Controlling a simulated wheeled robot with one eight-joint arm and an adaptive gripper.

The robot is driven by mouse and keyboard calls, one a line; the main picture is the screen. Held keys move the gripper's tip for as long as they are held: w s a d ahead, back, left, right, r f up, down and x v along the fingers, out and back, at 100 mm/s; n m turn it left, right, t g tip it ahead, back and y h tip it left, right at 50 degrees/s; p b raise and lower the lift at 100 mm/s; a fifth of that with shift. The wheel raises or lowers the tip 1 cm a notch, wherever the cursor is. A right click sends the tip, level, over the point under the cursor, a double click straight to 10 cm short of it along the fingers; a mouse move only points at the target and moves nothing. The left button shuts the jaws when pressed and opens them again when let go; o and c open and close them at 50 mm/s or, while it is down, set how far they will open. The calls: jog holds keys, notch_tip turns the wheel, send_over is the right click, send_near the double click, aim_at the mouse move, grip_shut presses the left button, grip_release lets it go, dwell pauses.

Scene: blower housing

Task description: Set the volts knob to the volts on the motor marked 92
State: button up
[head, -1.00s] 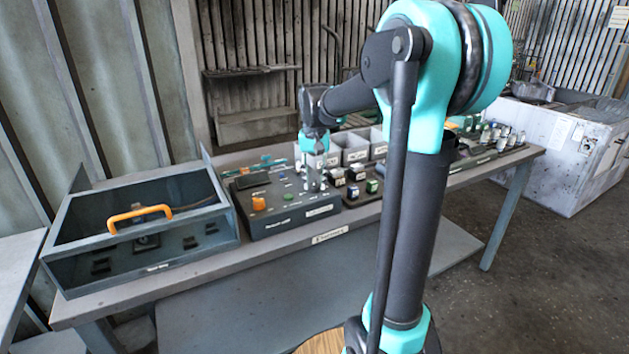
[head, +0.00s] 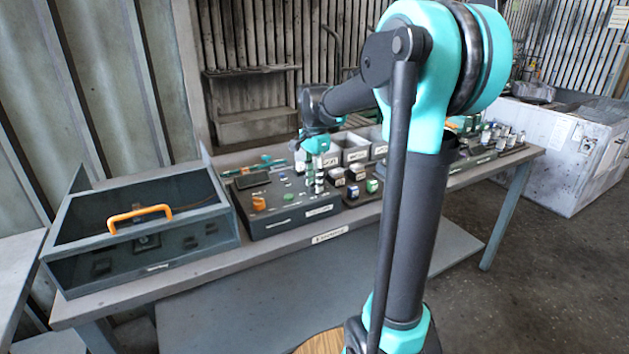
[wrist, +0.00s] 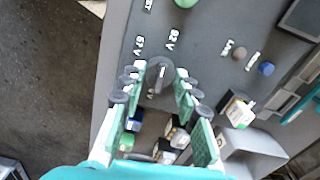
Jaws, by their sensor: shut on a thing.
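The volts knob (wrist: 160,73) is a grey round knob with a pale pointer mark, on the dark control box (head: 262,222). It sits between the fingertips of my gripper (wrist: 156,82), which is shut on it. Labels reading about 67 V and 82 V show beside the knob; another label is partly hidden by the fingers. In the head view my gripper (head: 313,176) points down at the box's right side. Several small motors, including a green-topped one (head: 372,186) and a dark one (head: 353,192), stand right of the box. No marking 92 is readable.
An orange knob (head: 259,203) and a blue button (wrist: 266,69) are on the same box. A case with an orange handle (head: 140,214) stands left. Grey bins (head: 355,153) are behind the motors. The bench's front strip is clear.

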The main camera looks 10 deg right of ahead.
jog(key=shift+m, duration=0.7)
jog(key=o, duration=1.2)
jog(key=shift+c, duration=0.2)
notch_tip(320, 180, up, 12)
